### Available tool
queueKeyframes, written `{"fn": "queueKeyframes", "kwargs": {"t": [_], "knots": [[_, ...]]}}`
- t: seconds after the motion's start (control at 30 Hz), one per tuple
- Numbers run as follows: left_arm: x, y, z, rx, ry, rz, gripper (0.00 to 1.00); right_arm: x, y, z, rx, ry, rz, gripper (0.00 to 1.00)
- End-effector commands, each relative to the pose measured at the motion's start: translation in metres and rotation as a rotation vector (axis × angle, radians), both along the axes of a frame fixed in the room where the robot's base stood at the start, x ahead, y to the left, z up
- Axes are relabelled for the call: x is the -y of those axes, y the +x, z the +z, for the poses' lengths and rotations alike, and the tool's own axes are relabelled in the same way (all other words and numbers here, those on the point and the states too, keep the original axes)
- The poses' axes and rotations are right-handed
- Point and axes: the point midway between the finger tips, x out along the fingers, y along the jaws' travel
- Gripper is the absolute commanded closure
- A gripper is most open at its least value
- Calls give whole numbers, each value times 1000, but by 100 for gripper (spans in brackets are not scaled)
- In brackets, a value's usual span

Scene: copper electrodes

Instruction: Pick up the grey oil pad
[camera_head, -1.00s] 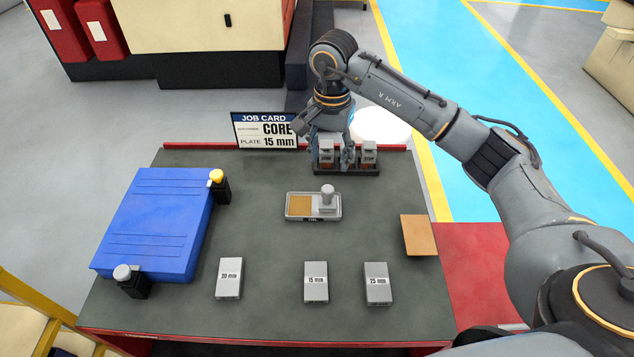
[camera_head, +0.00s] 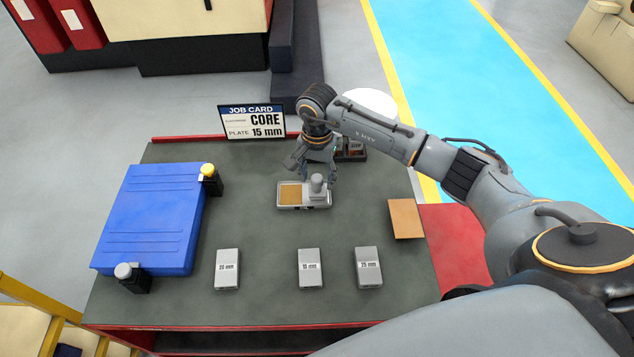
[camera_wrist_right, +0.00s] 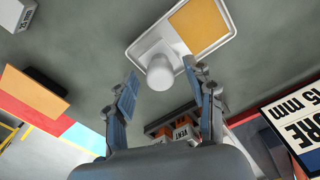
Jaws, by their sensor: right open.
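The grey oil pad (camera_head: 318,193), with a pale round knob on top, sits in the right part of a small light grey tray (camera_head: 289,207) on the table. The tray's left part is orange-brown. In the right wrist view the pad's knob (camera_wrist_right: 160,73) shows just beyond and between my two fingertips. My right gripper (camera_head: 314,176) is open and empty, just behind the knob in the head view; its fingers (camera_wrist_right: 160,80) stand apart on either side of the knob. I cannot tell whether they touch it. My left gripper is not in view.
Behind the gripper stands a dark holder (camera_head: 352,157) with orange-brown blocks, partly hidden by my arm. The job card (camera_head: 252,122) stands at the back edge. Grey labelled blocks (camera_head: 310,268) line the front, a tan plate (camera_head: 405,218) lies right, a blue slab (camera_head: 150,220) left.

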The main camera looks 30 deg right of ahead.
Motion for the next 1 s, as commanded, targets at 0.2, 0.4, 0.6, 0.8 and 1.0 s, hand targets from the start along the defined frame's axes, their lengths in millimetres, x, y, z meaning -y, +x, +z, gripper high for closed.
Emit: {"fn": "queueKeyframes", "kwargs": {"t": [0.2, 0.4, 0.6, 0.8, 1.0], "knots": [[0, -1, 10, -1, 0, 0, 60, 0, 0, -21, 0, 1, 0, 46], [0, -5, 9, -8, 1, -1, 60, 0, 0, -23, 1, 1, 1, 46], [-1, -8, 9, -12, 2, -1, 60, 0, 0, -23, 1, 1, 1, 80], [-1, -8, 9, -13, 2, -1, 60, 0, 0, -23, 1, 0, 0, 100], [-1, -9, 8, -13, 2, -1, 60, 0, 0, -22, 1, 0, 0, 100]]}}
